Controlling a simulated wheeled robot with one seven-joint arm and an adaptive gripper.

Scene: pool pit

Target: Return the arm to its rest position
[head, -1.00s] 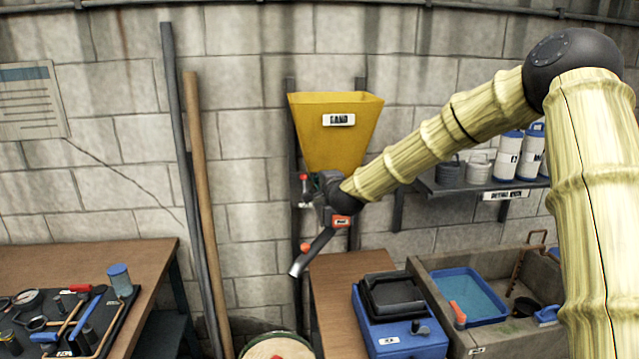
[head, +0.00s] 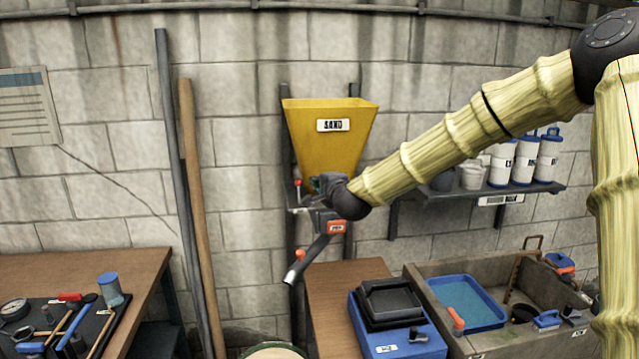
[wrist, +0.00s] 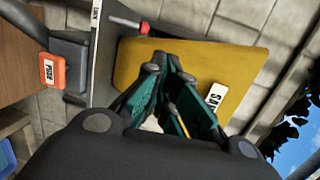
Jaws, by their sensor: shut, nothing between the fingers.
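My arm reaches in from the right in the head view, bent at a dark elbow. My gripper (head: 318,184) is at the lower front of the yellow SAND hopper (head: 333,150); part of it is hidden by my dark wrist. In the wrist view its teal fingers (wrist: 168,72) are drawn together with nothing held. The yellow hopper (wrist: 225,62) lies behind and beyond the fingertips there. I cannot tell whether they touch it.
A grey spout with an orange POOL-like label (head: 337,227) hangs below the wrist. A wooden bench with a blue box (head: 400,345) and a stone sink (head: 420,275) stand below. A shelf with canisters (head: 525,160) is behind the arm. Poles (head: 190,200) lean left.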

